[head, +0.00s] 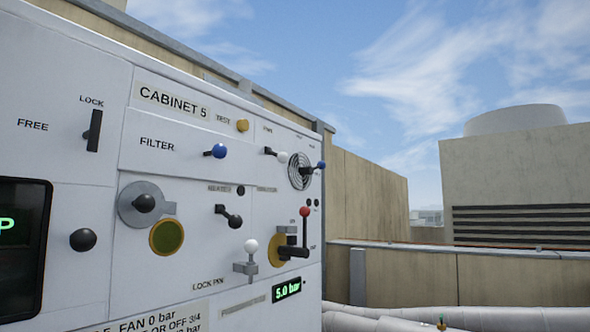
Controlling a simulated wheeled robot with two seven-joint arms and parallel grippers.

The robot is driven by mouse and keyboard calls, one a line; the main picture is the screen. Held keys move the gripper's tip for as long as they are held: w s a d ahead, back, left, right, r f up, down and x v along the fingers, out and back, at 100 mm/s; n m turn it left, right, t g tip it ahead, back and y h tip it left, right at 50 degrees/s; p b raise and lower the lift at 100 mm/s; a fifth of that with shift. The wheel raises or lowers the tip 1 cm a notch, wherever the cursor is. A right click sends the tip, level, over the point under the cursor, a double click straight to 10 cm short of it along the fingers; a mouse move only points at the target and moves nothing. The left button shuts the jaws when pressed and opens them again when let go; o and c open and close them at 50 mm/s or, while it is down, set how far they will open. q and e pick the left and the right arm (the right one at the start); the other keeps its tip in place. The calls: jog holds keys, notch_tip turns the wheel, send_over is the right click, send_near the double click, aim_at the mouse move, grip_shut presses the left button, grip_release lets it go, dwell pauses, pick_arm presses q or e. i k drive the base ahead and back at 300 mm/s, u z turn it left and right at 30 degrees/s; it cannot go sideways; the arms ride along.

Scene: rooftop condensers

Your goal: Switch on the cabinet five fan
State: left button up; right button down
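The cabinet five front (60,75) fills the left half of the head view, seen at an angle, with a "CABINET 5" label (173,101). A round fan grille (296,178) is at its upper right, with a blue-knobbed lever (319,165) in front of it. A red-knobbed upright lever (305,213) joins a black handle on a yellow disc (275,250). A white-knobbed pin (250,247) is near "LOCK PIN". A display (287,289) reads 5.0 bar. A plate (150,322) mentioning "FAN 0 bar" is partly cut off. Neither gripper is in view.
Also on the front are a black LOCK/FREE handle (94,131), a blue FILTER knob (219,151), a yellow TEST button (242,125), a black knob (83,240) and a black crank (230,216). Pale pipes (400,318) and a low wall (400,270) lie to the right.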

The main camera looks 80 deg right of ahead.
aim_at(282, 157)
jog(key=k, duration=0.75)
jog(key=z, duration=1.45)
